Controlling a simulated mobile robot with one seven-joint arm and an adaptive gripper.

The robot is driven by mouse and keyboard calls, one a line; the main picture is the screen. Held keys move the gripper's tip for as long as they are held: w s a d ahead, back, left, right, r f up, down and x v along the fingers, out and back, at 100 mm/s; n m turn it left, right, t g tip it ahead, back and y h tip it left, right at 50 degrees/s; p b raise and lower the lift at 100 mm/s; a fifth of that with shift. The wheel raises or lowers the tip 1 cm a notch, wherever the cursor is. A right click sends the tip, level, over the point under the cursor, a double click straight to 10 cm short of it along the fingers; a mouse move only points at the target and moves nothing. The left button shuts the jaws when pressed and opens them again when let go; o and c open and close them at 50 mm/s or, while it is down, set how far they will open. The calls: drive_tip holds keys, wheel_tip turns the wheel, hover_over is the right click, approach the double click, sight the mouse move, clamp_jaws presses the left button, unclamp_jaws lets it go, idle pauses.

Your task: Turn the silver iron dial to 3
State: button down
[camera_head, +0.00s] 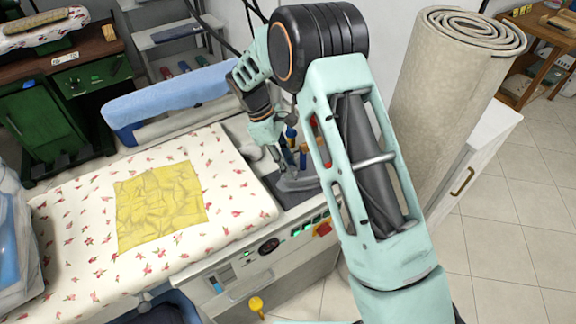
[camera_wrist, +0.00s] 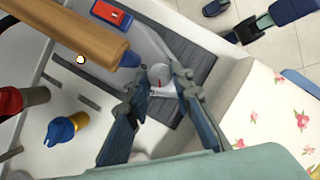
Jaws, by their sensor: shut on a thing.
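The silver iron (camera_head: 297,184) sits on a dark rest pad at the right end of the pressing table, partly hidden by my arm in the head view. Its pale round dial (camera_wrist: 160,74) with a red mark shows in the wrist view. My gripper (camera_wrist: 167,80) has its two fingers on either side of the dial and is shut on it. The number that the mark points to is too small to read. In the head view my gripper (camera_head: 280,157) comes down over the iron.
A wooden handle (camera_wrist: 60,36) lies close to the left finger in the wrist view. A blue-topped yellow knob (camera_wrist: 62,130) stands lower left. A floral pressing board (camera_head: 85,225) with a yellow cloth (camera_head: 160,203) lies left. A rolled carpet (camera_head: 435,100) stands right.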

drive_tip(key=shift+m+g, duration=0.3)
drive_tip(key=shift+m, duration=0.5)
drive_tip(key=c, duration=1.7)
unclamp_jaws()
drive_tip(key=v, duration=1.2)
drive_tip(key=shift+w+d+r, duration=0.1)
drive_tip(key=shift+w+d, duration=0.05)
drive_tip(key=shift+d, duration=0.1)
